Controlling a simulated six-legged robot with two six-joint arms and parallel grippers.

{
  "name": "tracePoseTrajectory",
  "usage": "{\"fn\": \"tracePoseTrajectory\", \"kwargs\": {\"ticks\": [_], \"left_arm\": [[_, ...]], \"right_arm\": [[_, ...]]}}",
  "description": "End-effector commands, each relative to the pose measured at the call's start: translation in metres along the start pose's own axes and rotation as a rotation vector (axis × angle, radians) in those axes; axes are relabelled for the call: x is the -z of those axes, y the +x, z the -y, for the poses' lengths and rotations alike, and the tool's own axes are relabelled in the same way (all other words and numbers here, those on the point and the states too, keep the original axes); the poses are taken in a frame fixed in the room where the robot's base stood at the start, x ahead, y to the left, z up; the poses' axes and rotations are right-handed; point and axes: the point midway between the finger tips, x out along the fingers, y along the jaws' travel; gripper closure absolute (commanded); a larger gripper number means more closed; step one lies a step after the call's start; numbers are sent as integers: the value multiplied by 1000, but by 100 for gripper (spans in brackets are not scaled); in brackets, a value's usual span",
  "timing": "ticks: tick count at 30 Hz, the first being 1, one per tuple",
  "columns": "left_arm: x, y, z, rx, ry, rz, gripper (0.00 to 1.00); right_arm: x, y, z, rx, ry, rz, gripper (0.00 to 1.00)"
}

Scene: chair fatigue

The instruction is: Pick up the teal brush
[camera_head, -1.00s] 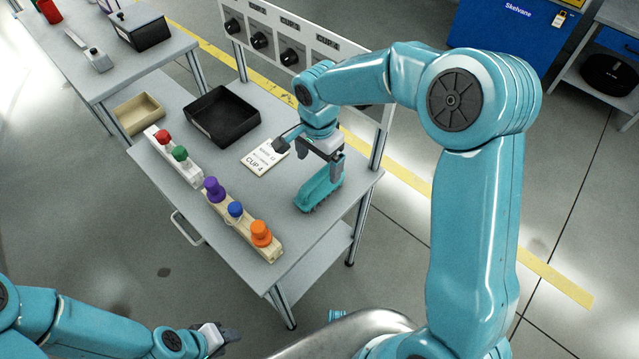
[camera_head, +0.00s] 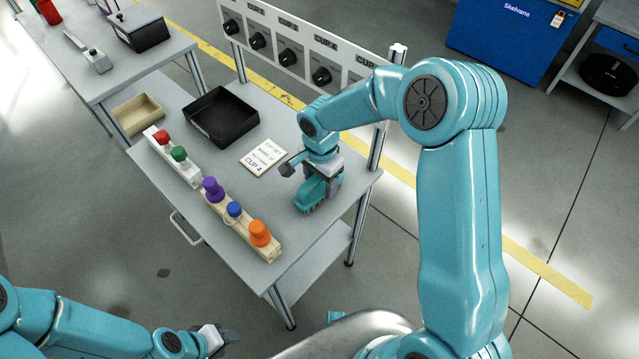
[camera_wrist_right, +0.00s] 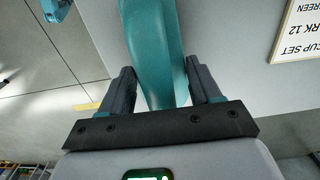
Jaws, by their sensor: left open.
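The teal brush (camera_head: 311,194) lies on the grey table near its right edge, bristles down. My right gripper (camera_head: 318,178) is down over it from above. In the right wrist view, the brush (camera_wrist_right: 157,60) runs between the two fingers of the right gripper (camera_wrist_right: 160,82). The fingers stand apart on either side of the brush's body, with a narrow gap showing on the left side. The brush still rests on the table. My left gripper (camera_head: 222,338) is open and empty at the lower left, away from the table.
A white card (camera_head: 263,157) marked "CUP 4" lies left of the brush. A black tray (camera_head: 222,117) stands behind it. A dial panel (camera_head: 290,55) stands at the back.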

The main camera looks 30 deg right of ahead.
Motion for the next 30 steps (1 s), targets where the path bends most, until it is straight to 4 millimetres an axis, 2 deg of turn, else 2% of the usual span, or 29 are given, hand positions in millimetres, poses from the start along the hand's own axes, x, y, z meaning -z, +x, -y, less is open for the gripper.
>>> {"fn": "tracePoseTrajectory", "kwargs": {"ticks": [11,16,20,30], "left_arm": [[0,0,0,0,0,0,57],[0,-1,0,0,0,0,57],[0,-2,-1,0,0,0,57],[0,-9,-3,0,0,0,57]], "right_arm": [[0,-1,0,-1,-1,0,71],[0,-18,0,2,-1,-2,71],[0,-47,1,6,0,-3,71],[0,-151,1,5,0,-1,71]]}}
